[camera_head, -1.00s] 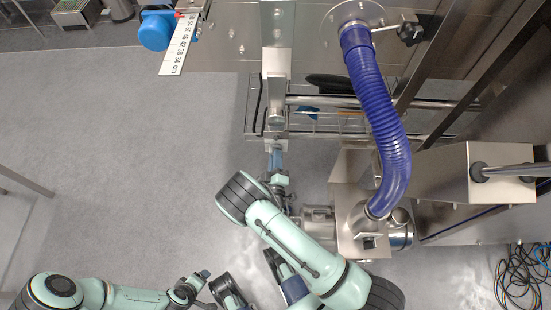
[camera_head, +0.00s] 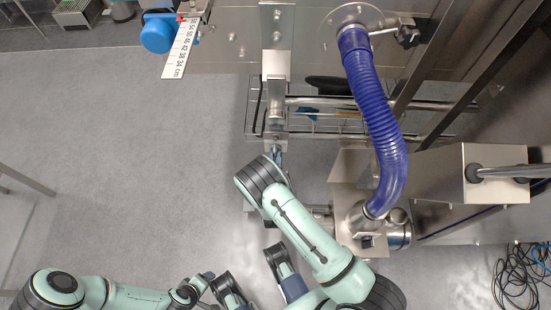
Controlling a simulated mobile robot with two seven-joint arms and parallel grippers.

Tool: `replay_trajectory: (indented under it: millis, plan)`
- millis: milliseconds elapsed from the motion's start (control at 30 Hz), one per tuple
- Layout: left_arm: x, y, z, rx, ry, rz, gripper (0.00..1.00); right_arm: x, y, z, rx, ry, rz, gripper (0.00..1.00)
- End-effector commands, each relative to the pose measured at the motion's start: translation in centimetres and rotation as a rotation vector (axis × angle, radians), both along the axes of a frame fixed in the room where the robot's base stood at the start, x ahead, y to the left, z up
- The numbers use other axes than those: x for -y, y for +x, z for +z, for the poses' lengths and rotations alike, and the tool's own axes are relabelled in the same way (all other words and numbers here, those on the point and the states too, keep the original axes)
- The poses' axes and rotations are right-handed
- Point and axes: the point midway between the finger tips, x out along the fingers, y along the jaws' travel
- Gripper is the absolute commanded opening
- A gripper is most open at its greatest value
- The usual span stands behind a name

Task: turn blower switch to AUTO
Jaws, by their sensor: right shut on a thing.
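My right arm reaches up from the lower right and its dark elbow joint covers most of its wrist. The tips of my right gripper (camera_head: 277,157) show just above that joint. They are shut at the lower end of a steel post (camera_head: 276,95), on a small fitting there, apparently the blower switch. Its dial and marking are hidden, so its setting cannot be read. The blower (camera_head: 352,217), a steel housing with a motor, stands right of the arm.
A blue hose (camera_head: 378,115) runs from the blower up to the steel tunnel. A wire basket (camera_head: 325,128) lies behind the post. A steel box (camera_head: 482,170) juts in at the right, with cables (camera_head: 522,275) on the floor below. The floor at left is clear.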

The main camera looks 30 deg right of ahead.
Motion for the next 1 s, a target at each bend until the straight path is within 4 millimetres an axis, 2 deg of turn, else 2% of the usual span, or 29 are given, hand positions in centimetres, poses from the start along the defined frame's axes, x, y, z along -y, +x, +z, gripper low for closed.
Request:
replay_trajectory:
  millis: [333,867,900,967,1000]
  plan:
    - [0.10,-0.19,0.11,-0.005,-0.002,-0.002,0.70,-0.02,-0.10,-0.10,0.070,0.121,-0.001,0.00]
    - [0.09,-0.20,0.12,-0.005,-0.002,-0.002,0.70,-0.06,-0.12,-0.15,0.081,0.142,0.000,0.00]
    - [0.09,-0.20,0.12,-0.005,-0.002,-0.002,0.70,-0.06,-0.12,-0.15,0.081,0.142,0.000,0.19]
    - [0.09,-0.19,0.12,-0.005,-0.002,-0.002,0.70,-0.06,-0.12,-0.15,0.081,0.142,0.000,0.39]
    - [0.09,-0.19,0.12,-0.005,-0.002,-0.002,0.70,-0.05,-0.11,-0.13,0.082,0.142,0.000,0.41]
